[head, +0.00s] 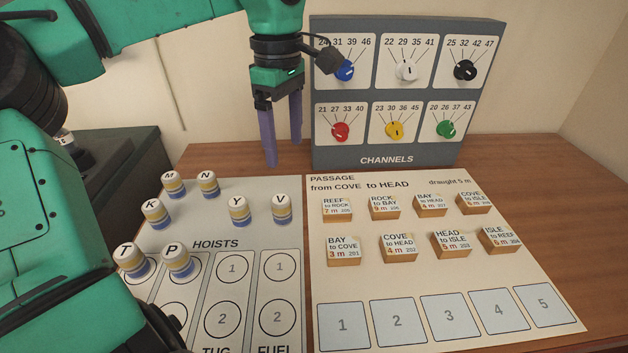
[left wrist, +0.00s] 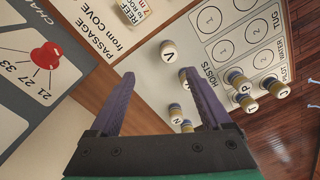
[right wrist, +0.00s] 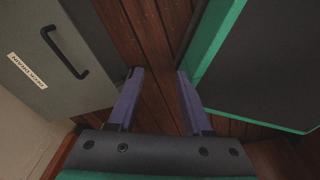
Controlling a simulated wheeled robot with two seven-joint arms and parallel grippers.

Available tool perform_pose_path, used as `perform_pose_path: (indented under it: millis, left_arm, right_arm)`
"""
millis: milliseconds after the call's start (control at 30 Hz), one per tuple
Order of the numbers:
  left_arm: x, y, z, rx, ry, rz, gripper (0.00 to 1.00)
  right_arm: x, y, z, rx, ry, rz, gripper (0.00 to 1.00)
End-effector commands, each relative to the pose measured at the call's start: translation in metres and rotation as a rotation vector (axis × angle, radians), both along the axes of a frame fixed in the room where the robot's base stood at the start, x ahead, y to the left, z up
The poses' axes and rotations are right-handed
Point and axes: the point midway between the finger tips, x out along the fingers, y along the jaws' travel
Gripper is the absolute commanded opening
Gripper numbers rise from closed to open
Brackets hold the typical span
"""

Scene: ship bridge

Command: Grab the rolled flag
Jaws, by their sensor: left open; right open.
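The rolled flags are short upright rolls with lettered white tops and yellow and blue bands, on the HOISTS board (head: 215,215). M (head: 174,185), N (head: 208,184), K (head: 155,213), Y (head: 239,210) and V (head: 281,208) stand towards the back. T (head: 131,260) and P (head: 178,261) stand nearer. A roll marked J (left wrist: 276,88) shows in the left wrist view. My left gripper (head: 283,150) is open and empty, pointing down behind V near the CHANNELS panel. My right gripper (right wrist: 158,75) is open and empty above the wooden floor, outside the head view.
The CHANNELS panel (head: 388,160) with coloured knobs stands upright at the back. The PASSAGE board (head: 400,278) with several labelled blocks lies right of the flags. Bare wooden tabletop (head: 540,185) shows at right. A grey cabinet (right wrist: 50,85) with a handle is beside my right gripper.

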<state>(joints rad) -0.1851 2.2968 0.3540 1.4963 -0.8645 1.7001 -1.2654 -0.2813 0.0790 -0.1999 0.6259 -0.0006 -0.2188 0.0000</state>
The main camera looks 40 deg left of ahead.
Motion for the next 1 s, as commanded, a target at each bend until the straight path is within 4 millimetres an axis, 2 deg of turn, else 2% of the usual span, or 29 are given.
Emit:
perform_pose_path:
  millis: [133,300,367,467,567,700,800,967,1000]
  left_arm:
    - [-0.001,0.0,-0.023,-0.002,0.003,-0.001,0.82]
    - [-0.002,0.0,-0.068,-0.004,0.004,-0.001,0.82]
    - [-0.002,0.0,-0.08,-0.002,0.003,-0.001,0.82]
    - [-0.002,0.0,-0.092,-0.002,0.002,0.0,0.82]
    - [-0.005,0.002,-0.106,-0.003,0.003,0.0,0.82]
    - [-0.007,0.004,-0.134,-0.002,0.003,0.0,0.82]
    - [-0.007,0.004,-0.144,-0.002,0.001,0.0,0.82]
    - [-0.007,0.004,-0.145,-0.002,-0.001,0.0,0.82]
    - [-0.007,0.004,-0.145,-0.001,-0.001,0.0,0.78]
  right_arm:
    - [-0.002,0.0,-0.005,-0.001,0.004,-0.001,0.5]
    - [-0.031,-0.002,-0.01,-0.003,0.048,-0.002,0.5]
    - [-0.035,-0.002,-0.01,-0.005,0.055,-0.002,0.5]
    - [-0.032,-0.002,-0.01,-0.004,0.05,-0.002,0.5]
    - [-0.021,-0.001,-0.008,-0.003,0.032,-0.002,0.5]
    - [-0.009,0.0,-0.005,-0.001,0.012,-0.001,0.5]
    - [-0.01,0.0,-0.005,-0.001,0.014,-0.001,0.5]
    - [-0.013,-0.001,-0.006,-0.001,0.019,-0.001,0.5]
    - [-0.014,-0.001,-0.006,-0.001,0.02,-0.001,0.5]
